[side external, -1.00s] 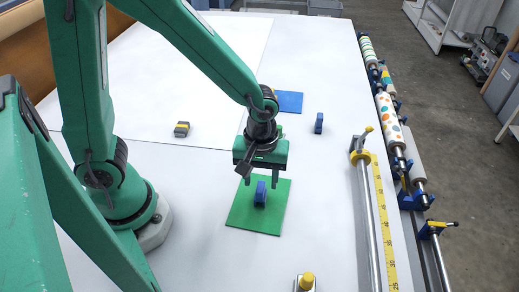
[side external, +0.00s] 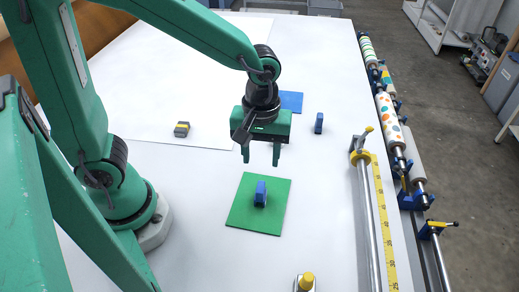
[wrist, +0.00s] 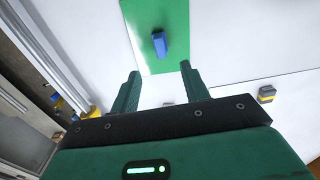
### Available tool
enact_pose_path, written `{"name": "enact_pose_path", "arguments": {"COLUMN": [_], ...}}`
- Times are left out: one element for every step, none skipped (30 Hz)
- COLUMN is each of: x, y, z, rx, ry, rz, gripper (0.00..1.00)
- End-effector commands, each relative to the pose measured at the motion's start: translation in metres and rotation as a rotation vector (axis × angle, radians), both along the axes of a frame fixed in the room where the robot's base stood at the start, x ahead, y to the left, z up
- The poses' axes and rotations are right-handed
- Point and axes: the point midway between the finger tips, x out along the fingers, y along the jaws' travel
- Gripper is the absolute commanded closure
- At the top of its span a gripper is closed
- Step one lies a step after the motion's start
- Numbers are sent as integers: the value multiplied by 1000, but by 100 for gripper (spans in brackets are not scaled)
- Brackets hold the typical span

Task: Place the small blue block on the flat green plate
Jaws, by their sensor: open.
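The small blue block (side external: 260,194) stands on the flat green plate (side external: 245,216), near its middle. In the wrist view the blue block (wrist: 160,45) is beyond my fingertips, on the green plate (wrist: 181,17). My gripper (side external: 262,161) is open and empty, above the plate and clear of the block. Its two fingers also show in the wrist view (wrist: 159,75), with a gap between them.
A blue plate (side external: 291,102) lies behind my gripper. Another blue block (side external: 319,123) stands to its right. A grey and yellow block (side external: 182,129) lies to the left. A metal bar with a yellow scale (side external: 383,220) runs along the right side. White table around the green plate is clear.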

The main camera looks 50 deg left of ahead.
Motion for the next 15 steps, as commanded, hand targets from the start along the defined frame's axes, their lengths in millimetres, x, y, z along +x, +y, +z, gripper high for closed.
{"name": "enact_pose_path", "arguments": {"x": [0,0,0,0,0,0,0,0,0,0,0,0,0,0,-1], "y": [0,0,0,0,0,0,0,0,1,1,2,4,5,7,10], "z": [0,0,0,0,0,0,0,0,1,1,2,4,6,8,11], "rx": [0,0,0,0,0,0,0,0,-1,-1,-3,-6,-7,-9,-12], "ry": [0,0,0,0,0,0,0,0,-2,-4,-7,-13,-18,-25,-35], "rz": [0,0,0,0,0,0,0,-1,-3,-5,-9,-18,-26,-35,-50], "gripper": [54,54,54,54,54,54,54,54,54,54,54,54,54,54,54]}}
